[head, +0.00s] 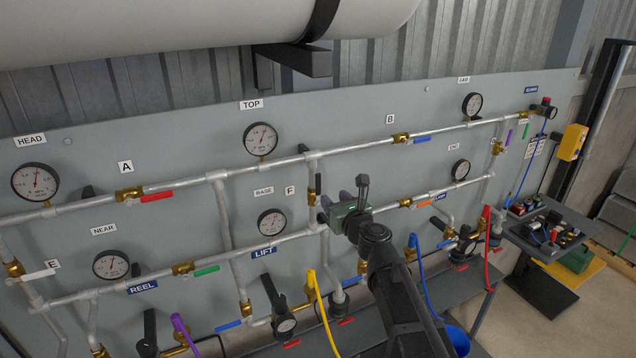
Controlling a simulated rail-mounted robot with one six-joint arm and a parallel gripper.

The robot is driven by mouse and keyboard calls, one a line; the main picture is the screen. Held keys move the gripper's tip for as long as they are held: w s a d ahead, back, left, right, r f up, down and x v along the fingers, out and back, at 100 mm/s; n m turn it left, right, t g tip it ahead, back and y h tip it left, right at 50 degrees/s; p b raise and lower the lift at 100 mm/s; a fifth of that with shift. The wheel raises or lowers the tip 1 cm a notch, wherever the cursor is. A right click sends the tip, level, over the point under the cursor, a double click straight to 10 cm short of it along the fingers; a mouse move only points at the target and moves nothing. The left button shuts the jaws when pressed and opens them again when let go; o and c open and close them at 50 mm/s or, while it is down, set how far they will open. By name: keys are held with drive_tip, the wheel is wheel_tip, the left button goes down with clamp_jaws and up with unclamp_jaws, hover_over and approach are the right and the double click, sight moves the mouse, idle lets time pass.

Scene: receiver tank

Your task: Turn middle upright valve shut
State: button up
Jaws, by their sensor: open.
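The middle upright pipe carries a brass valve (311,198) beside the white label F (290,190). A dark, upright piece, probably its lever (318,184), shows just right of the pipe, roughly in line with it. I cannot tell whether a finger touches the lever.
Other valves stand nearby: A with a red lever (157,196), B with a blue lever (422,140), and an orange lever (431,202) right of my gripper. Gauges (261,139) stand out from the panel (200,140). A yellow hose (322,305) hangs below.

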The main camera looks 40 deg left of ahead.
sight(319, 183)
drive_tip(key=x, duration=1)
drive_tip(key=shift+w+a, duration=0.15)
clamp_jaws()
